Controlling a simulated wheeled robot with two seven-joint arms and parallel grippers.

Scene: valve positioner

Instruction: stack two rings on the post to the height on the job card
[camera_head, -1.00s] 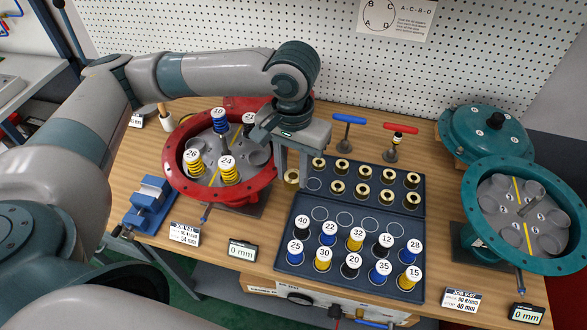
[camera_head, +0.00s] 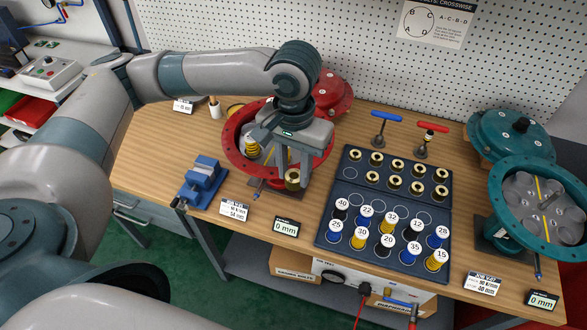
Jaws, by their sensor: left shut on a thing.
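My left gripper (camera_head: 285,165) points down over the near right part of the red valve housing (camera_head: 228,148). It is shut on a brass ring (camera_head: 292,180), which shows below the fingers against the near rim. I cannot tell its height above the housing. The gripper hides much of the housing's inside, and I cannot make out the post. More brass rings (camera_head: 418,187) sit in the back part of the dark tray (camera_head: 325,232). A job card (camera_head: 235,209) stands in front of the red housing and seems to read 54 mm. My right gripper is not in view.
A display (camera_head: 286,228) reads 0 mm. A blue vise (camera_head: 201,182) stands left of the card. Blue-handled (camera_head: 387,117) and red-handled (camera_head: 432,128) tools stand behind the tray. A teal housing (camera_head: 500,215) is at right.

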